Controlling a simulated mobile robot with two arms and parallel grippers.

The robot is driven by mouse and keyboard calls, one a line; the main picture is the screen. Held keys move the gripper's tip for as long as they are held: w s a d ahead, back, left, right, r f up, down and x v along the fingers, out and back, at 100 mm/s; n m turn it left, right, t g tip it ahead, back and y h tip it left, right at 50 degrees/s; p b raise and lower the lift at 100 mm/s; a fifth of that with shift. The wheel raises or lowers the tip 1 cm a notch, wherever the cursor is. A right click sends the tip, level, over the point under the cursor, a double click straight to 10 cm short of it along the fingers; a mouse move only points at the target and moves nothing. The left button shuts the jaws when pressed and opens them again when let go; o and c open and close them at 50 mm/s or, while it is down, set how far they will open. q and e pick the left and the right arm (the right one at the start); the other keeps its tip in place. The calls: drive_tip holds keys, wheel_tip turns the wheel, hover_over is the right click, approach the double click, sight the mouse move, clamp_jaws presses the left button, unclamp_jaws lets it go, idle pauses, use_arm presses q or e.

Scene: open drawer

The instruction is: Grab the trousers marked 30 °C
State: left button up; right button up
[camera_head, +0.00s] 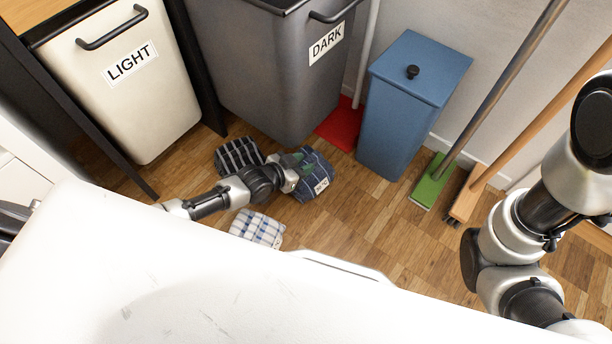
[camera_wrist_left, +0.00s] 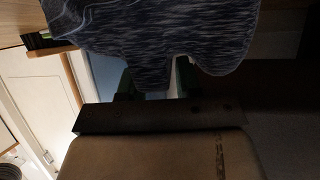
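Three folded garments lie on the wooden floor in the head view. In the left wrist view, dark blue mottled cloth (camera_wrist_left: 160,35) hides the fingertips. The fingers stand apart with a light gap between them. My right gripper is out of view.
A white LIGHT bin (camera_head: 125,90) and a grey DARK bin (camera_head: 265,70) stand at the back. A blue lidded bin (camera_head: 398,125), a red dustpan-like piece (camera_head: 341,126), a green-headed mop (camera_head: 433,183) and a broom (camera_head: 468,198) stand to the right.

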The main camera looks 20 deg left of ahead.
use_arm(q)
drive_tip(key=shift+c, duration=0.4)
clamp_jaws()
drive_tip(key=shift+w+r, duration=0.1)
drive_tip(key=shift+r, duration=0.15)
